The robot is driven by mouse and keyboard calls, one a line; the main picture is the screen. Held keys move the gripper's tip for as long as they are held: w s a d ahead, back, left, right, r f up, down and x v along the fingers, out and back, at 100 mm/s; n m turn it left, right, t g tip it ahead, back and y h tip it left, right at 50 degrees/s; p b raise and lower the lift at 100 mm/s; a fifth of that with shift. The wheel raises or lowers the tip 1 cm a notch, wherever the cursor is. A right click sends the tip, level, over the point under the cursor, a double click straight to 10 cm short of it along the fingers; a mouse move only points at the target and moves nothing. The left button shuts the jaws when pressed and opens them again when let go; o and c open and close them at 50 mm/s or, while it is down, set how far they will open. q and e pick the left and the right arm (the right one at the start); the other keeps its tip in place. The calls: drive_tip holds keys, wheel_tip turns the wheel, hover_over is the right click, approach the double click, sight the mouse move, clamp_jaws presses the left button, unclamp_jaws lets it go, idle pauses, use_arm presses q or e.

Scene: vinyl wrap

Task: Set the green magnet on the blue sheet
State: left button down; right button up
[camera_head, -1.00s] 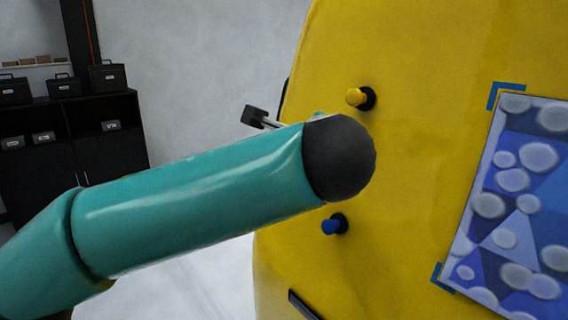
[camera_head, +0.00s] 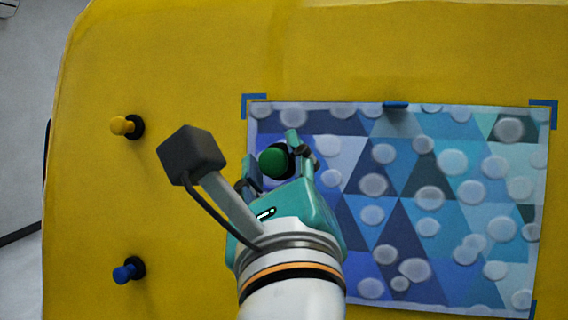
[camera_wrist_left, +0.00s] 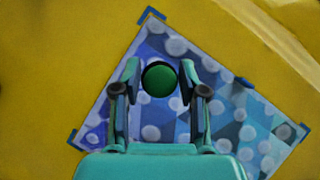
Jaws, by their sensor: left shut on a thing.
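The blue sheet (camera_head: 400,240), patterned with triangles and pale droplets, lies against the yellow panel; it also shows in the left wrist view (camera_wrist_left: 232,120). My left gripper (camera_head: 274,158) is shut on the green magnet (camera_head: 273,161) in front of the sheet's upper left part. In the left wrist view the green magnet (camera_wrist_left: 159,79) sits between the two fingertips (camera_wrist_left: 160,75), with the sheet behind it. I cannot tell whether the magnet touches the sheet. The gripper and wrist hide part of the sheet's left side. My right gripper is not in view.
A yellow magnet (camera_head: 123,125) and a blue magnet (camera_head: 126,271) stand on the yellow panel (camera_head: 190,60) left of the sheet. Blue corner marks (camera_head: 254,104) frame the sheet, and a small blue tab (camera_head: 396,105) is at its top edge.

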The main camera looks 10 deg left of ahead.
use_arm(q)
drive_tip(key=shift+w+d+f+p, duration=0.1)
drive_tip(key=shift+w+f, duration=0.1)
drive_tip(key=shift+w, duration=0.9)
drive_tip(key=shift+w+d+f+p, duration=0.1)
drive_tip(key=shift+w+f, duration=0.1)
drive_tip(key=shift+w, duration=0.85)
drive_tip(key=shift+w+d+f+p, duration=0.1)
drive_tip(key=shift+w+f, duration=0.1)
drive_tip(key=shift+w, duration=0.9)
drive_tip(key=shift+w+f, duration=0.15)
drive_tip(key=shift+w, duration=0.5)
drive_tip(key=c, duration=0.6)
unclamp_jaws()
drive_tip(key=shift+w, duration=0.1)
drive_tip(key=shift+o, duration=0.2)
